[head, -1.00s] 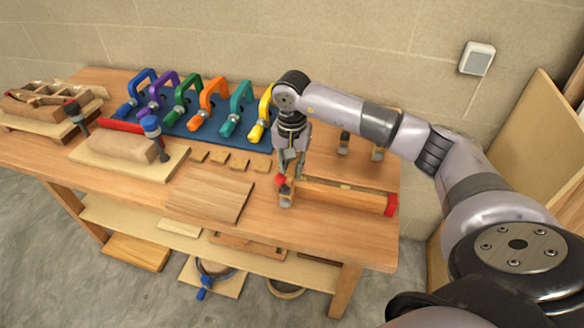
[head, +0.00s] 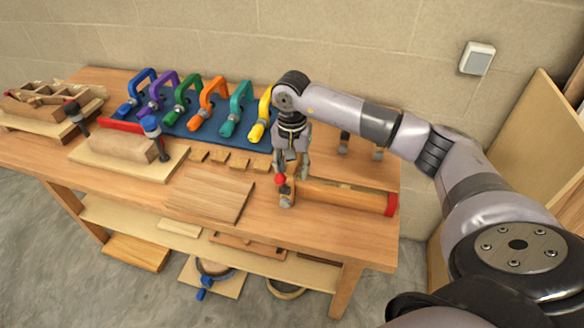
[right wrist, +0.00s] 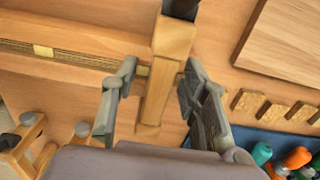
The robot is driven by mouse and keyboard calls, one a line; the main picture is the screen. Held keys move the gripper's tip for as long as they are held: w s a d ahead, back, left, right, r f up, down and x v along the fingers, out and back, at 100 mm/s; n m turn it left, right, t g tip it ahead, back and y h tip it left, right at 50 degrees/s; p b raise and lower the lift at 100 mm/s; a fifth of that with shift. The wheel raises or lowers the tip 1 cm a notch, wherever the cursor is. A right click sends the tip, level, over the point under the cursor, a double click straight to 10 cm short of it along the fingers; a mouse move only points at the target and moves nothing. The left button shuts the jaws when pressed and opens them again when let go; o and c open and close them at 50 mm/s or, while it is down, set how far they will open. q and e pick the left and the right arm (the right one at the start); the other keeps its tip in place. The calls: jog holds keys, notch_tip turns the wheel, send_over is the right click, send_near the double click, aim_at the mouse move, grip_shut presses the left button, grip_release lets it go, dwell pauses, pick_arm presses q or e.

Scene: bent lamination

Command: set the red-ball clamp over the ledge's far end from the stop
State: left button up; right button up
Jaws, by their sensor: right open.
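The red-ball clamp (head: 287,196) is a small wooden clamp with a red ball (head: 281,179). It stands at the left end of the wooden ledge (head: 345,196), and the red stop (head: 391,204) is at the right end. In the right wrist view the clamp's wooden body (right wrist: 160,85) lies between my fingers, across the end of the layered strip (right wrist: 70,53). My right gripper (head: 291,174) is open around the clamp; its fingers (right wrist: 158,75) stand apart on either side with gaps. The clamp's lower contact is partly hidden. My left gripper is out of view.
Several coloured clamps (head: 201,115) stand on a blue mat (head: 188,133) behind. Small wooden blocks (head: 238,163) and a flat board (head: 212,194) lie left of the clamp. Two metal-tipped posts (head: 345,140) stand behind the ledge. The table front is clear.

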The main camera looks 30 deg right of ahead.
jog(key=shift+r, duration=0.1)
notch_tip(320, 180, up, 12)
dwell(0.5)
jog(key=shift+r+p, duration=2.1)
jog(key=shift+r, duration=0.85)
notch_tip(320, 180, up, 5)
jog(key=p, duration=0.3)
jog(key=shift+f, duration=0.1)
